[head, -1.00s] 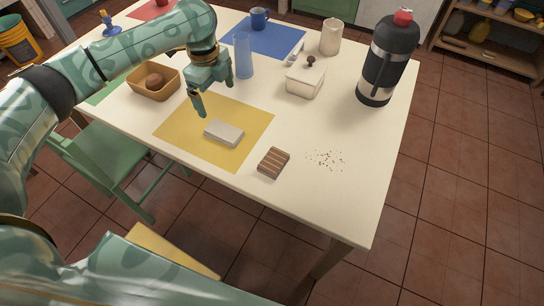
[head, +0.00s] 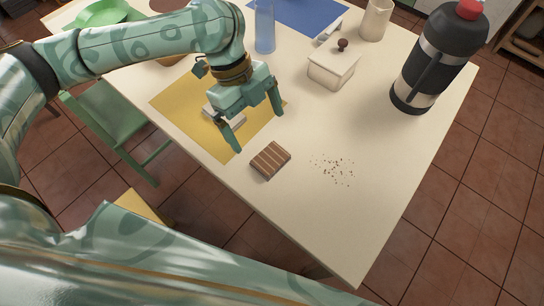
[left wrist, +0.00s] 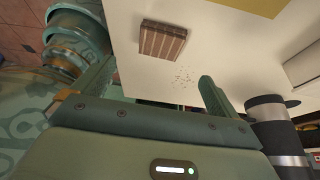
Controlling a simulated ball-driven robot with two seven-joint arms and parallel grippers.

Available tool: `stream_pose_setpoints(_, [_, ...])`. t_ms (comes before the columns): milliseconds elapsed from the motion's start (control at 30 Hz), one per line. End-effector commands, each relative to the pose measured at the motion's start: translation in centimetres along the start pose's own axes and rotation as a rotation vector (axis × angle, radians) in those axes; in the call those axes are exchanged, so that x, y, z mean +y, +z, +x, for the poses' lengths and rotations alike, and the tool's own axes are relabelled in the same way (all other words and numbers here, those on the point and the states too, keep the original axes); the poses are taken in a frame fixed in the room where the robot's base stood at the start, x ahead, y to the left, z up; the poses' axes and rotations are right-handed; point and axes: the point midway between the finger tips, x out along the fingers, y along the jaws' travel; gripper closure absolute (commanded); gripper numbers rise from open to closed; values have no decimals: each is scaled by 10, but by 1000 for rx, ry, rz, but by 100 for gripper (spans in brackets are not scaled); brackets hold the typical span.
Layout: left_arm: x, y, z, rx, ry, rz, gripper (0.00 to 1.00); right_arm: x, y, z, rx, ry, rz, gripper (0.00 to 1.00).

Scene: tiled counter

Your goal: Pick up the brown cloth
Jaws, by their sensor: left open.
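The brown cloth (head: 270,160) is a small folded block with pale stripes. It lies on the cream table near its front edge, just off the yellow mat. It also shows in the left wrist view (left wrist: 163,40), ahead of the fingers and apart from them. My left gripper (head: 257,132) is open and empty, above the table just behind the cloth. Its fingers hide part of a light grey folded block (head: 239,117) on the yellow mat (head: 172,104). My right gripper is in neither view.
Dark crumbs (head: 334,168) lie right of the cloth. A white lidded box (head: 331,70), a black flask (head: 436,58), a cream pitcher (head: 375,20) and a blue glass (head: 265,28) stand farther back. A green chair (head: 118,118) stands at the left. The table's front right is clear.

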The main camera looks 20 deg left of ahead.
Motion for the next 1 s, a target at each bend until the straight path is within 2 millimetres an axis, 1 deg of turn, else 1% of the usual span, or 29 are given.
stream_pose_setpoints(33, [0, 2, 20, 5, 7, 0, 2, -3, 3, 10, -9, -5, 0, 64])
stream_pose_setpoints(100, [0, 2, 33, 3, 6, 0, 2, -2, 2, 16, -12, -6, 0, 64])
stream_pose_setpoints(200, [0, 2, 45, 2, 4, 0, 2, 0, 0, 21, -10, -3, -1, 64])
stream_pose_setpoints(367, [0, 1, 52, 1, 1, 0, 2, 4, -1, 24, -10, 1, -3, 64])
stream_pose_setpoints(433, [-1, 3, 59, 1, 2, -1, 2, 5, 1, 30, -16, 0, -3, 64])
stream_pose_setpoints(600, [-1, 10, 90, 4, 7, -1, 2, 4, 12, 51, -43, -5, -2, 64])
stream_pose_setpoints(667, [-1, 9, 98, 2, 6, -1, 2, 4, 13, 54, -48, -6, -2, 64])
stream_pose_setpoints(733, [-1, 8, 103, 1, 3, 1, 2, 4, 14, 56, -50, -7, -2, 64])
stream_pose_setpoints(933, [-1, 7, 100, -2, -1, 1, 2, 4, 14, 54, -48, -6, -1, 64])
stream_pose_setpoints(967, [-1, 7, 100, -2, -1, 1, 10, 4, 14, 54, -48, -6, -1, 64])
stream_pose_setpoints(1000, [-1, 7, 100, -2, -1, 1, 21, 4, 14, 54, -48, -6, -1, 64])
